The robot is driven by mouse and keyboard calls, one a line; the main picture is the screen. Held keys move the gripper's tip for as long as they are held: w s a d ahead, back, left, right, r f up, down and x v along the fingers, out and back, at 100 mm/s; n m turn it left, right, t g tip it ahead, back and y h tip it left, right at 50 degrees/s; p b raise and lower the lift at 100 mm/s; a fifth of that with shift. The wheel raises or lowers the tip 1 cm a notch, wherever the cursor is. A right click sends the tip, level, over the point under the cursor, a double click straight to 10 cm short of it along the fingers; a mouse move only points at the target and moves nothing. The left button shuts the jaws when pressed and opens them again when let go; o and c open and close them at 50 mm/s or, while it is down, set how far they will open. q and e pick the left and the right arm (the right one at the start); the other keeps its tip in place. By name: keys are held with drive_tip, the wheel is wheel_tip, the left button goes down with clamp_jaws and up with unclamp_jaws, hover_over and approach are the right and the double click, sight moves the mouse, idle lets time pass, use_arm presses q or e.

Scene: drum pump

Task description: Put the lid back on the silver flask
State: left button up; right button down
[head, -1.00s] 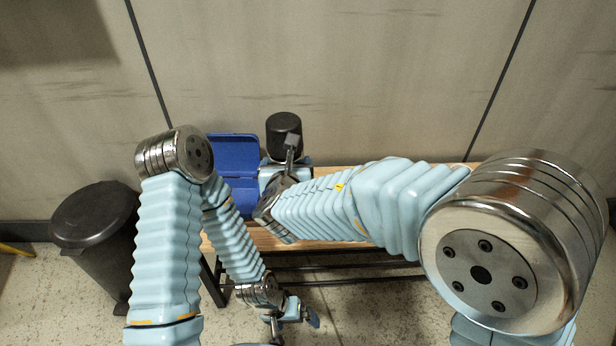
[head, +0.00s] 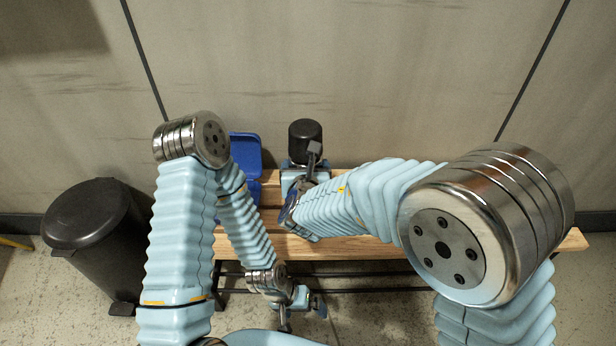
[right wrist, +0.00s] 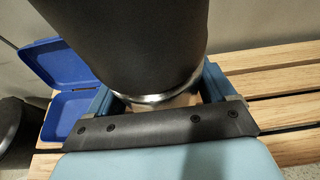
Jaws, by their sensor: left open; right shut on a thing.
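A black cylinder (head: 305,135) stands out above my right gripper (head: 304,174) over the bench's back part. In the right wrist view, this black cylinder (right wrist: 125,40) is upright, with a silver rim at its lower end. My right gripper (right wrist: 160,98) is shut on it there, a finger on either side. What is below the rim is mostly hidden by the gripper. I cannot tell whether the cylinder is the lid or part of the flask; no separate silver flask shows. My left gripper (head: 302,308) is open and empty, low in front of the bench.
The slatted wooden bench (head: 350,248) stands against the wall. An open blue box (head: 246,150) lies on it, left of the black cylinder and partly hidden by my left arm. A black bin (head: 95,240) stands on the floor left. The bench's right part is bare.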

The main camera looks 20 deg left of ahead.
drive_tip(key=f+b, duration=0.1)
drive_tip(key=f, duration=0.1)
drive_tip(key=w+f+b, duration=0.1)
drive_tip(key=f, duration=0.1)
drive_tip(key=shift+f+b, duration=0.25)
drive_tip(key=shift+b, duration=0.15)
use_arm(q)
drive_tip(key=f, duration=0.2)
drive_tip(key=w+a+f, duration=0.1)
drive_tip(key=shift+f, duration=0.15)
use_arm(e)
drive_tip(key=shift+d+r, duration=0.1)
drive_tip(key=shift+f, duration=0.2)
unclamp_jaws()
use_arm(q)
drive_tip(key=shift+f, duration=0.15)
use_arm(e)
drive_tip(key=shift+r, duration=0.15)
